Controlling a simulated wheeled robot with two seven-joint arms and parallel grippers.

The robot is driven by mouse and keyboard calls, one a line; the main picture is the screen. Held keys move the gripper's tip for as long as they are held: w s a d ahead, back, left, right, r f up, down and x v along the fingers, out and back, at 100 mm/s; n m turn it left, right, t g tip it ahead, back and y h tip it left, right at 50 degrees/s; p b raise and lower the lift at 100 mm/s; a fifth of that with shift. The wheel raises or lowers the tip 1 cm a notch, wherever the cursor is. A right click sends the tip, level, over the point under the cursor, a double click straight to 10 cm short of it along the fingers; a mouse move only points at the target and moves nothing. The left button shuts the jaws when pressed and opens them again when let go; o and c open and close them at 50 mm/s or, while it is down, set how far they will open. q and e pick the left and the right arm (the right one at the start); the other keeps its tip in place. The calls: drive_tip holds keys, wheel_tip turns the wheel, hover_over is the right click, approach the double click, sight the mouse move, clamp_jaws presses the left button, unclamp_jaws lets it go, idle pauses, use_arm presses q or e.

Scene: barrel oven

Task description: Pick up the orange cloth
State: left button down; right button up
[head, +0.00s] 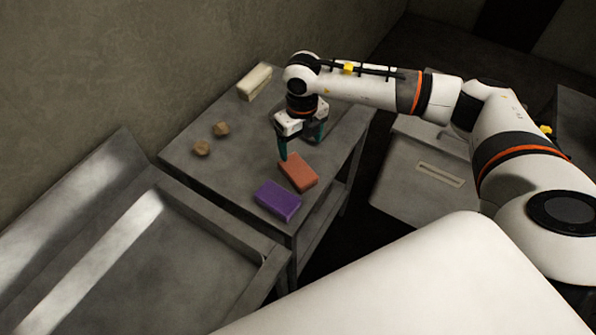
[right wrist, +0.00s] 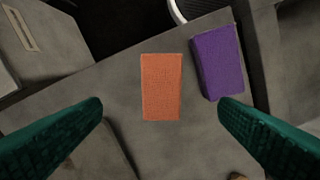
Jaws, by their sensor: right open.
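The orange cloth (head: 298,172) is a flat, folded rectangular block lying on the grey table (head: 205,176) near its right edge. In the right wrist view the cloth (right wrist: 161,87) lies centred, a little beyond the fingertips. My right gripper (head: 301,146) is open and empty, its green fingers pointing down just behind the cloth. In the right wrist view its two fingers (right wrist: 160,107) stand wide apart on either side, and the cloth is not touched. My left gripper is not in view.
A purple block (head: 278,200) lies close to the orange cloth; it also shows in the right wrist view (right wrist: 218,62). Two small brown lumps (head: 211,139) and a pale block (head: 254,82) lie farther back. A grey metal tray-like surface (head: 160,245) stands at the front left.

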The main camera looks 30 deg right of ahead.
drive_tip(key=p, duration=0.2)
hover_over(298, 169)
drive_tip(key=f, duration=0.6)
drive_tip(key=shift+s+d+f, duration=0.25)
drive_tip(key=shift+s, duration=0.05)
drive_tip(key=shift+f, duration=0.25)
drive_tip(key=f, duration=0.1)
drive_tip(key=f+p, duration=0.1)
drive_tip(key=f, duration=0.1)
drive_tip(key=f+p, duration=0.1)
drive_tip(key=shift+w+a+f, duration=0.15)
drive_tip(key=shift+w+a, duration=0.15)
drive_tip(key=shift+f, duration=0.25)
drive_tip(key=c, duration=1.2)
drive_tip(key=shift+o, duration=0.2)
drive_tip(key=shift+r, duration=0.15)
wheel_tip(298, 169, up, 10)
drive_tip(key=shift+f+b, duration=0.1)
drive_tip(key=shift+b, duration=1.15)
